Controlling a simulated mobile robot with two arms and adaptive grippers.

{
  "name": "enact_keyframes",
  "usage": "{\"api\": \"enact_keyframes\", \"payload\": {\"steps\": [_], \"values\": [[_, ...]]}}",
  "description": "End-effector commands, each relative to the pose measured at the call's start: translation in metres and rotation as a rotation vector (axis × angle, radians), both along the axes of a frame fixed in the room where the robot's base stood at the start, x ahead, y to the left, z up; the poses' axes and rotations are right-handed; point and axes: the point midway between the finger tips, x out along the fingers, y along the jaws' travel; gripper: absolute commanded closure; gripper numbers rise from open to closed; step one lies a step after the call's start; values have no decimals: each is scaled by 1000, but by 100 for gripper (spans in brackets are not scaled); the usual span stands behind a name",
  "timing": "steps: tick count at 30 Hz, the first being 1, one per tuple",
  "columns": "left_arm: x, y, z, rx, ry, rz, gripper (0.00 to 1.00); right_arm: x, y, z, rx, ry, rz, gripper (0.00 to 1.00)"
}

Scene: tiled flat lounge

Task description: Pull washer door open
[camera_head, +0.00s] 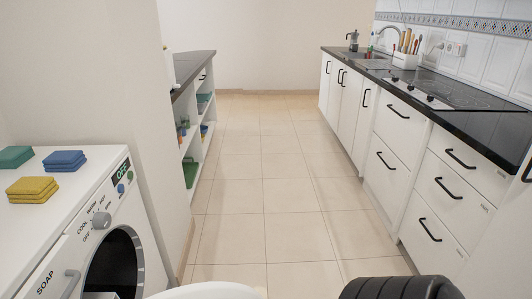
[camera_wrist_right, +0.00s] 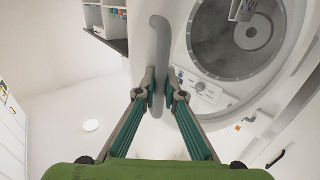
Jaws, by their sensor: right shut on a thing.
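The white washer (camera_head: 125,205) stands at the left in the head view, with a knob and an "OFF" display on its panel. Its round dark drum opening (camera_head: 115,262) shows, partly cut off by the frame's lower edge. A white curved edge, which looks like the washer door (camera_head: 210,291), juts out to the right of the opening, so the door appears at least partly open. In the right wrist view my right gripper (camera_wrist_right: 160,90) is shut on the grey door handle (camera_wrist_right: 160,40), one finger on each side. My left gripper is not in view.
Green, blue and yellow sponges (camera_head: 38,188) lie on the washer top. A wall and low shelves (camera_head: 200,105) are beyond it. White drawers (camera_head: 440,190) under a black counter line the right side. The tiled floor (camera_head: 265,200) between is clear.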

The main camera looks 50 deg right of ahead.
Motion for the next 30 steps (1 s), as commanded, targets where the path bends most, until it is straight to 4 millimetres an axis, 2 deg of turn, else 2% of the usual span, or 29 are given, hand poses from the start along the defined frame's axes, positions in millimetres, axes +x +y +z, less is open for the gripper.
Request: {"api": "enact_keyframes", "payload": {"steps": [8,9,11,23,26,30], "values": [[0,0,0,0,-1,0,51,0,0,1,-1,-2,0,100],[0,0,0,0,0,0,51,0,0,1,-1,-2,0,88],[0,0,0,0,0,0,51,0,0,0,-1,-2,0,74],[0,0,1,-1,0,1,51,-4,1,0,0,1,0,74],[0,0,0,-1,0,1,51,-15,3,-1,0,2,1,74],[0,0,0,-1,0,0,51,-43,8,-1,1,5,0,74]]}}
